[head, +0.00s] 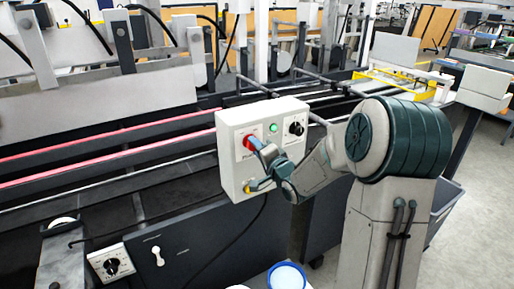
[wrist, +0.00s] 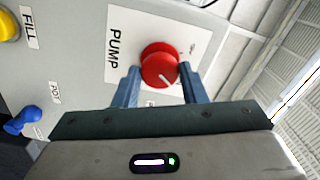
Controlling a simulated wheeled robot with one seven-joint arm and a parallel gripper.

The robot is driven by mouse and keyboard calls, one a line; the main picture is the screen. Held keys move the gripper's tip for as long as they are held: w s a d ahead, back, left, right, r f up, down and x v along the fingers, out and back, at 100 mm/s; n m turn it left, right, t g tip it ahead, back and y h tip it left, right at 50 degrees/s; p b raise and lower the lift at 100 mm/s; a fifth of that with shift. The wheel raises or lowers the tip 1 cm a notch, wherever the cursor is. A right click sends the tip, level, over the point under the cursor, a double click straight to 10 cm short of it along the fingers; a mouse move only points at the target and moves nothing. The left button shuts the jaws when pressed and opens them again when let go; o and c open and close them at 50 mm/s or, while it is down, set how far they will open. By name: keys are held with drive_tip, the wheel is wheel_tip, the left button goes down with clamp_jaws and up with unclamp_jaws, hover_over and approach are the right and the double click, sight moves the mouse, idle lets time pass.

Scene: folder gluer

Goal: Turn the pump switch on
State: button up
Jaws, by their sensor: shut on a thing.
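The pump switch (wrist: 159,65) is a round red knob on a white plate marked PUMP in the wrist view. A white pointer line shows on its face. In the head view the red knob (head: 249,141) is at the left of the white control box (head: 231,165), partly hidden by my gripper. My gripper (wrist: 157,76) has its two blue fingers on either side of the knob and is shut on it. In the head view my gripper (head: 258,146) reaches the box front from the right.
A green light (head: 273,127) and a black dial (head: 296,128) are on the box. A yellow knob (wrist: 8,26) marked FILL and a blue knob (wrist: 22,121) marked POT sit left in the wrist view. Another dial box (head: 112,264) is lower left.

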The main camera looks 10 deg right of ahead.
idle(0.3)
drive_tip(key=o, duration=1)
drive_tip(key=shift+s, duration=0.1)
drive_tip(key=b+v, duration=0.2)
drive_tip(key=v, duration=1.1)
drive_tip(key=shift+s+d, duration=0.15)
drive_tip(key=shift+s, duration=0.15)
